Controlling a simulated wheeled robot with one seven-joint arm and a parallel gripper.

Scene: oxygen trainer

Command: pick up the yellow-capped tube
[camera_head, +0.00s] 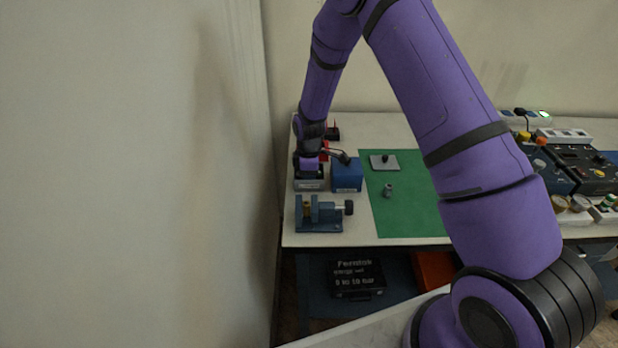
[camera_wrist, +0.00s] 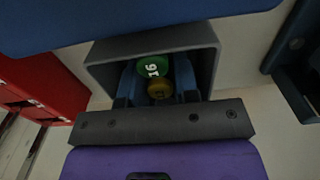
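In the wrist view a yellow-capped tube (camera_wrist: 160,89) shows end-on, its cap a dull yellow. A tube with a green cap marked 16 (camera_wrist: 152,66) is right beside it. Both are inside a grey open box (camera_wrist: 102,72). Dark blue finger-like parts stand on either side of the caps, apart from each other; I take them as my gripper (camera_wrist: 158,82), open around the tubes. Contact with the yellow cap cannot be made out. In the head view my gripper (camera_head: 309,170) is low over the grey box (camera_head: 309,185) at the table's left end; the tubes are hidden there.
A blue box (camera_head: 347,177) stands just right of the grey box. A blue vise (camera_head: 319,216) is in front. A green mat (camera_head: 410,213) holds a small metal part (camera_head: 388,190) and a grey plate (camera_head: 376,165). Red parts (camera_wrist: 45,72) are at the wrist view's left.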

